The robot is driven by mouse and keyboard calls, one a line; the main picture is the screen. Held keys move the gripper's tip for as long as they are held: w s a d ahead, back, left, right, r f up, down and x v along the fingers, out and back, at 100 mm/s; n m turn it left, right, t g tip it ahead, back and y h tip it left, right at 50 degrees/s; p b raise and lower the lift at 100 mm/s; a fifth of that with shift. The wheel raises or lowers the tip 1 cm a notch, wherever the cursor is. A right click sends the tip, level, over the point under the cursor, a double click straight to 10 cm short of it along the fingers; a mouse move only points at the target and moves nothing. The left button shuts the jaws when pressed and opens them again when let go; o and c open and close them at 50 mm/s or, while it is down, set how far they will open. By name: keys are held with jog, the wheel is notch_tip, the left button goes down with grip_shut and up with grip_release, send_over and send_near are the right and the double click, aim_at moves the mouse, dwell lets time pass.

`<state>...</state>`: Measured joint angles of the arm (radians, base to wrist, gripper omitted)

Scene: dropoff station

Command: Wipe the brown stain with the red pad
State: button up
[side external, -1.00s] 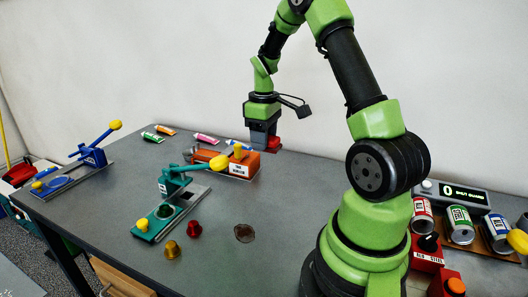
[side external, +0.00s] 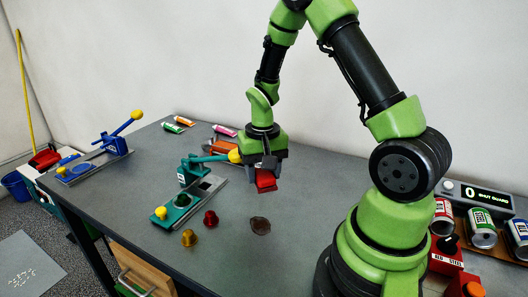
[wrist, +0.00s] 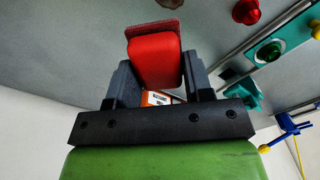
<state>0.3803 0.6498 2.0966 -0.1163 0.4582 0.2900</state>
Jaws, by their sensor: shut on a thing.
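The brown stain (side external: 260,224) is a dark round patch on the grey table, near the middle of the side view. The red pad (side external: 266,180) is held by my gripper (side external: 263,168), which is shut on it. The pad hangs above the table, behind the stain in the side view and apart from it. In the wrist view the red pad (wrist: 154,60) sits between the two dark fingers, with a darker rough face at its far end. The stain is not seen in the wrist view.
A teal press (side external: 186,198) with a yellow-knobbed lever stands left of my gripper. A red cap (side external: 210,218) and a gold cap (side external: 189,237) lie left of the stain. An orange block (side external: 222,147) is partly hidden behind.

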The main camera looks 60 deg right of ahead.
aim_at(264, 213)
jog(key=shift+f, duration=4.6)
jog(key=shift+a+r, duration=0.1)
jog(key=shift+a, duration=0.75)
jog(key=shift+a+r, duration=0.15)
jog(key=shift+a, duration=2.85)
jog(key=shift+d, duration=4)
jog(key=shift+s+a, duration=0.15)
jog(key=shift+a, duration=3.7)
jog(key=shift+d, duration=3.7)
jog(key=shift+r, duration=3.75)
jog(key=shift+r, duration=0.1)
